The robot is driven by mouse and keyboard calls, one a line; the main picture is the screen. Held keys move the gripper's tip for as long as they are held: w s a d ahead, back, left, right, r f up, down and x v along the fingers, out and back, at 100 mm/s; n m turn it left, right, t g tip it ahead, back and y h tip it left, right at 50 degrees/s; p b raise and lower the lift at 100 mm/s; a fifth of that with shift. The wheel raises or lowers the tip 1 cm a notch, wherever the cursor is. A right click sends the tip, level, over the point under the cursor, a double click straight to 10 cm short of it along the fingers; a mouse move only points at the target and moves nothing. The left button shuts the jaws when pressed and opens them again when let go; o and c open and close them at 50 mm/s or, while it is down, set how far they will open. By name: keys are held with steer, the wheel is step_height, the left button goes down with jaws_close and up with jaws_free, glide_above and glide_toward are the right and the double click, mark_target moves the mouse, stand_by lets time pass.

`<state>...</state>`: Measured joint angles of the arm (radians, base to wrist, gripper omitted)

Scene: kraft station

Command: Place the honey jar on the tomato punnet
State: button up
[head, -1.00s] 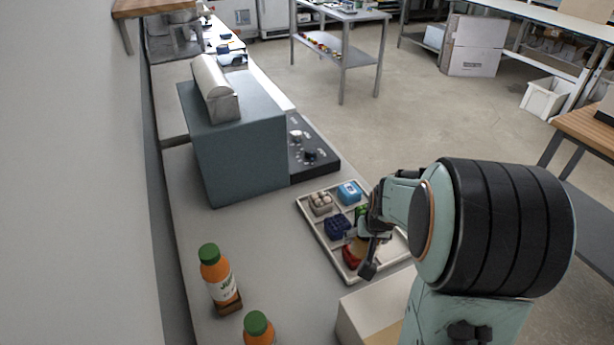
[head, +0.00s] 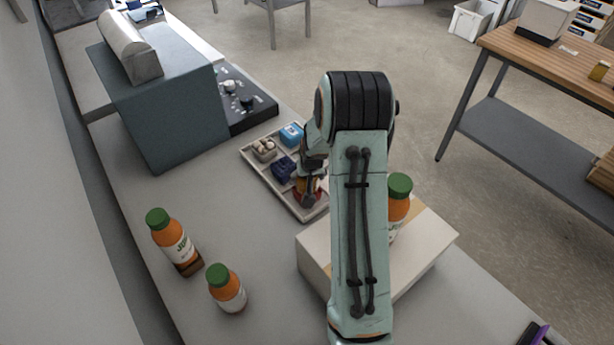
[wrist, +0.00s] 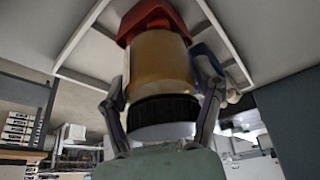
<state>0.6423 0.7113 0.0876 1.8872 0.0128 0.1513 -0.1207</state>
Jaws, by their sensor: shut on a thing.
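The honey jar (wrist: 160,62), amber with a black lid (wrist: 162,110), is between the two fingers of my gripper (wrist: 160,85) in the wrist view. My gripper is shut on the jar. The red tomato punnet (wrist: 152,17) is right at the jar's far end; I cannot tell whether they touch. In the head view my gripper (head: 312,178) is over the near end of the tray. The punnet (head: 303,199) shows there as a red edge beneath the jar (head: 313,186), and both are partly hidden by my gripper and arm.
The pale tray (head: 268,182) also holds an egg carton (head: 264,149), a blue box (head: 292,134) and a dark blue punnet (head: 284,168). A cardboard box (head: 420,245) with an orange bottle (head: 398,205) stands nearer. Two more bottles (head: 172,242) (head: 227,288) stand left.

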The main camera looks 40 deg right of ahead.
steer(key=o, duration=1.2)
steer(key=shift+f, duration=0.15)
steer(key=shift+o, duration=0.2)
steer(key=shift+r, duration=0.45)
steer(key=v, duration=1.1)
steer(key=s+a+r+n+g+y, duration=0.1)
steer(key=s+a+r, duration=0.2)
steer(key=a, duration=0.3)
steer(key=s+a+r+n+y, duration=0.1)
steer(key=s+a+r, duration=0.1)
steer(key=a, duration=0.4)
steer(key=s+a+r+n+g, duration=0.1)
steer(key=s+a+n, duration=0.1)
steer(key=s+a, duration=0.4)
steer(key=s+a+r+n+g, duration=0.1)
steer(key=s+a, duration=0.4)
steer(key=s, duration=0.6)
steer(key=shift+a+n+g+y, duration=0.4)
steer(key=shift+n+g, duration=0.2)
steer(key=shift+n, duration=0.2)
